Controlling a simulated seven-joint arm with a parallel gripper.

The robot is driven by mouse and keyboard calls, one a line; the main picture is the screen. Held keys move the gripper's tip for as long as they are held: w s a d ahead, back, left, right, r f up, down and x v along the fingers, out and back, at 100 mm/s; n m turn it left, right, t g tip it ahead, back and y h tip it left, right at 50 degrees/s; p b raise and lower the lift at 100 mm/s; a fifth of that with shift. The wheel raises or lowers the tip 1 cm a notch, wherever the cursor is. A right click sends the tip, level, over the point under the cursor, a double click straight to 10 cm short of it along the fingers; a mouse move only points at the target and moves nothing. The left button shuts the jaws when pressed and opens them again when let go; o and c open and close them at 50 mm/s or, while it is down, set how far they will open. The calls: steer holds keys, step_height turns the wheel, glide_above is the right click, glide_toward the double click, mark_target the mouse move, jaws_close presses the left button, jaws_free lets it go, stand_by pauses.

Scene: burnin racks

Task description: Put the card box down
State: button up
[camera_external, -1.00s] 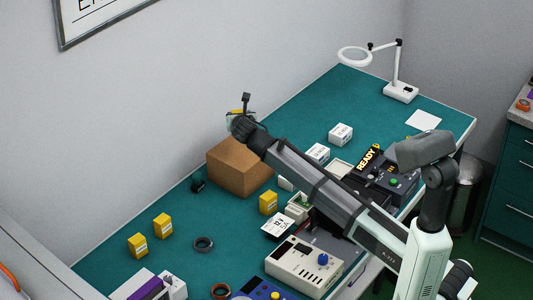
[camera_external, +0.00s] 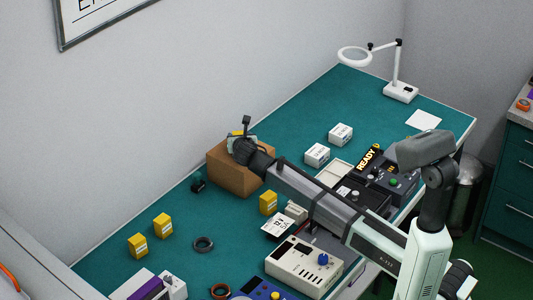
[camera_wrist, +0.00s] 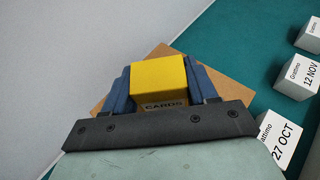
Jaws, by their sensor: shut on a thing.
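The card box is yellow with a dark "CARDS" label, and it shows in the wrist view (camera_wrist: 160,80) between the two blue fingers. My gripper (camera_wrist: 158,84) is shut on it. In the external view my gripper (camera_external: 240,141) is at the brown cardboard box (camera_external: 232,176), over its top. Most of the card box is hidden there by the gripper. In the wrist view the brown box (camera_wrist: 215,82) shows behind and around the fingers. I cannot tell whether the card box touches the brown top.
Yellow boxes (camera_external: 268,203) and (camera_external: 162,225) stand on the green table (camera_external: 300,110). White date boxes (camera_external: 317,155) and (camera_external: 340,134) lie to the right of the brown box. A black ring (camera_external: 203,244) and a beige device (camera_external: 303,264) are nearer the front. The wall is close behind.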

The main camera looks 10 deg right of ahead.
steer(key=shift+f, duration=0.1)
steer(key=o, duration=1.1)
steer(key=shift+s+r, duration=0.15)
steer(key=shift+r, duration=0.05)
steer(key=v, duration=1.1)
steer(key=shift+s+r, duration=0.15)
steer(key=shift+s, duration=0.2)
